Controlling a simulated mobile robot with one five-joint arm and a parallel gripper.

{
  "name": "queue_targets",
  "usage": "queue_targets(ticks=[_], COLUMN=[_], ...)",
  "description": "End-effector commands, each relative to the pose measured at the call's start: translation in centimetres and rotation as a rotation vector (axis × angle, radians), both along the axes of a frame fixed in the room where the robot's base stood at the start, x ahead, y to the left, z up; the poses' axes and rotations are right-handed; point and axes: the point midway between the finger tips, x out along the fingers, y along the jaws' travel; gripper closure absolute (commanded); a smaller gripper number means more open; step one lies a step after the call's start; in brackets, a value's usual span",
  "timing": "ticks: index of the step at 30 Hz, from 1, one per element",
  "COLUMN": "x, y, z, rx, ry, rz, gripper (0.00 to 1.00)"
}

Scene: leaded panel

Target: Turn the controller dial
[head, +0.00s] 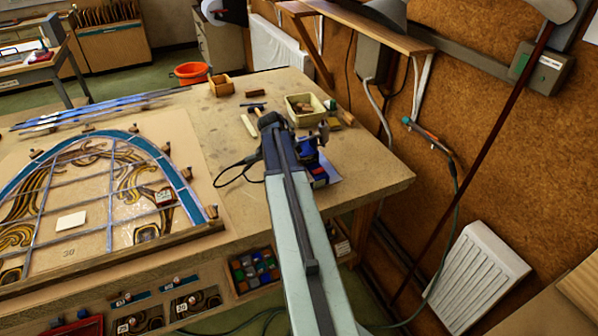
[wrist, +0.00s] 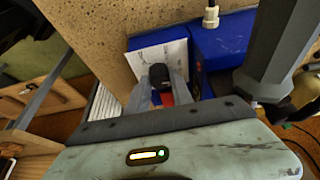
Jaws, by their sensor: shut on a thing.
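A small red patch shows between the fingers, below the dial. In the head view the blue controller (head: 318,174) shows only in part beside my arm. The dial and my fingertips are hidden there behind the arm, and the dial's markings cannot be read.
A curved leaded panel (head: 95,190) lies on the bench at the left. A cream tray (head: 305,104) and small tools stand behind my arm. An orange-brown wall (head: 500,140) with pipes and a white radiator (head: 478,278) is at the right.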

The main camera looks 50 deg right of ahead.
Motion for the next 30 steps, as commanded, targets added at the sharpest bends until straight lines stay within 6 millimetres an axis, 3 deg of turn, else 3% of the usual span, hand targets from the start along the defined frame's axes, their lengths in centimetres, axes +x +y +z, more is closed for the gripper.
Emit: queue_targets(ticks=[9,26,27,29,30], x=[0.14,0.08,0.07,0.07,0.07], y=[-0.03,0.0,0.0,-0.01,-0.02], z=[-0.03,-0.03,-0.04,-0.04,-0.04], rx=[0.002,0.002,0.002,0.002,0.002], ry=[-0.001,0.0,0.0,0.0,-0.001], rz=[-0.124,-0.153,-0.153,-0.153,-0.152], gripper=[1.0,1.0,0.65,0.51,0.51])
